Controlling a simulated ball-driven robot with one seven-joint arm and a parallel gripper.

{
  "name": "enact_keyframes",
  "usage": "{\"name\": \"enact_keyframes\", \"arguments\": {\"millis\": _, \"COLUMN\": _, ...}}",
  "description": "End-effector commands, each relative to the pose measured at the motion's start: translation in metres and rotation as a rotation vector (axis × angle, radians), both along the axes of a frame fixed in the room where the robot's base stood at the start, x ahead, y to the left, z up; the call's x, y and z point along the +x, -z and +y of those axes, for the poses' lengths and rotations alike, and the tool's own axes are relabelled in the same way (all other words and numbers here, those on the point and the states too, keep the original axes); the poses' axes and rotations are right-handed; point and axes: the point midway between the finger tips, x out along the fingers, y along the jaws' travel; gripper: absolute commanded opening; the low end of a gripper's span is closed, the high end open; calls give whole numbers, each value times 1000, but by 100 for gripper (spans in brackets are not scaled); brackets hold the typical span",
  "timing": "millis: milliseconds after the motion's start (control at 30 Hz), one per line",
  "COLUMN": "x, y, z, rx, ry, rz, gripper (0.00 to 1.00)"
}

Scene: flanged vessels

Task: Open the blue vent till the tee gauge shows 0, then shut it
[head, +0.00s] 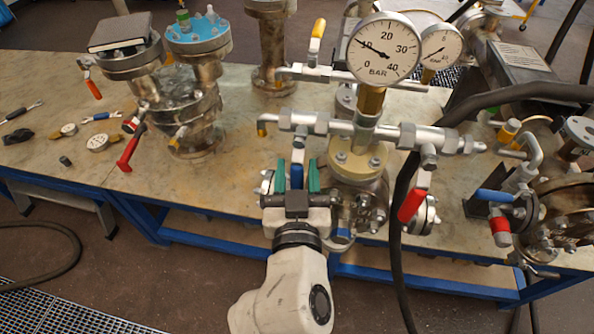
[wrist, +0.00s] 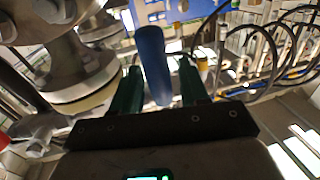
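The tee gauge (head: 385,48) is a white BAR dial up to 40. Its needle points to about 10. It stands on a brass fitting above a silver tee (head: 345,128) over a flanged vessel (head: 357,165). The blue vent handle (head: 297,174) hangs down below the tee's left arm, crosswise to the pipe. In the wrist view the handle (wrist: 153,62) stands between my green fingers. My gripper (head: 297,178) is open around it, with a gap visible beside the handle. The handle's lower end is partly hidden by my gripper.
A red-handled valve (head: 412,204) hangs from the tee's right arm, beside a black hose (head: 398,240). A second gauge (head: 441,46) stands behind. Another blue handle (head: 494,195) is on the right vessel. Blue-topped vessel (head: 198,38) and loose tools lie left.

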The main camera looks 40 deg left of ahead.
Motion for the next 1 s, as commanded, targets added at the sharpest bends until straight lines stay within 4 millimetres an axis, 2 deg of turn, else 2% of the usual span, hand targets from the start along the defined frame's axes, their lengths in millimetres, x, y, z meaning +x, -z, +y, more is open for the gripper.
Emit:
{"name": "enact_keyframes", "arguments": {"millis": 67, "x": 0, "y": 0, "z": 0, "rx": 0, "ry": 0, "rz": 0, "gripper": 36}}
{"name": "enact_keyframes", "arguments": {"millis": 433, "x": 0, "y": 0, "z": 0, "rx": 0, "ry": 0, "rz": 0, "gripper": 0}}
{"name": "enact_keyframes", "arguments": {"millis": 1000, "x": -1, "y": 3, "z": 1, "rx": 27, "ry": 0, "rz": 15, "gripper": 0}}
